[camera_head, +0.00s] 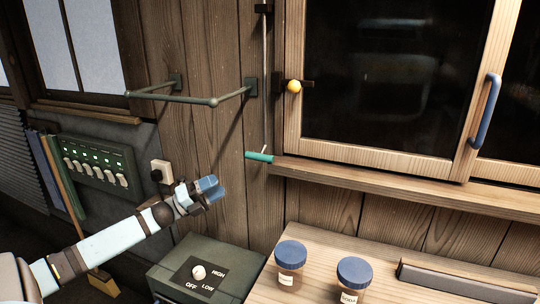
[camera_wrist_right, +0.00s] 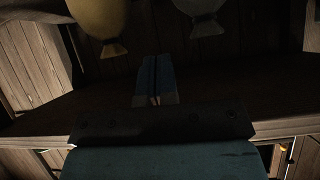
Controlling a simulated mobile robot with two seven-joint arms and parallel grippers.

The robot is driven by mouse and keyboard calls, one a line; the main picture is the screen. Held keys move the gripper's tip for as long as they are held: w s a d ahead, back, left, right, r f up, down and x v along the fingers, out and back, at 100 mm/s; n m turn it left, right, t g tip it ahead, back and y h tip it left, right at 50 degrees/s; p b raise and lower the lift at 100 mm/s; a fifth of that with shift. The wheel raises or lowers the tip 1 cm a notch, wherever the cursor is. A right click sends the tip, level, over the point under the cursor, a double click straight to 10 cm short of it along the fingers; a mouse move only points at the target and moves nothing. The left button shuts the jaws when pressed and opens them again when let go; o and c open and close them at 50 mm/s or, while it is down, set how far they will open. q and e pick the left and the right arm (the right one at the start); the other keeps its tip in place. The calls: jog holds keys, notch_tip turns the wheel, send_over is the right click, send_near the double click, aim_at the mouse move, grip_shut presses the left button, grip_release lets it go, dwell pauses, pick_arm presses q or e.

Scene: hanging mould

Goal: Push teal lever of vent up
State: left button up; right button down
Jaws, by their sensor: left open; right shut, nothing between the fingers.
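The teal lever (camera_head: 260,157) sticks out at the lower left corner of the wooden window frame, in the head view. A thin vertical rod (camera_head: 265,80) runs up the wall above it to a dark bracket at the top. My left gripper (camera_head: 212,188) is open and empty, below and to the left of the lever and apart from it. My right gripper shows only in the right wrist view (camera_wrist_right: 154,90), with its blue fingers shut on nothing; the lever is not seen there.
A metal rail (camera_head: 185,98) juts from the wall above my left gripper. A control box (camera_head: 222,260) with a knob and two blue-lidded jars (camera_head: 290,255) (camera_head: 354,272) stand below. A switch panel (camera_head: 95,165) is at the left. Two hanging bulbous objects (camera_wrist_right: 100,20) (camera_wrist_right: 203,12) show in the right wrist view.

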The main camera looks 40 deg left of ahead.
aim_at(249, 158)
pick_arm(q)
jog(key=shift+m+h, duration=0.7)
jog(key=shift+m, duration=0.1)
jog(key=x, duration=0.4)
jog(key=r+p+x, duration=0.1)
jog(key=x, duration=0.3)
jog(key=a+r+x, duration=0.1)
jog(key=x, duration=0.3)
jog(key=shift+w+d+r, duration=0.1)
jog(key=shift+d+r, duration=0.1)
jog(key=shift+w+d+r+p, duration=0.15)
jog(key=shift+w+d+p, duration=0.2)
jog(key=shift+w, duration=0.2)
pick_arm(e)
jog(key=shift+s+a+r, duration=0.1)
jog(key=shift+s+r, duration=0.25)
jog(key=shift+s, duration=0.1)
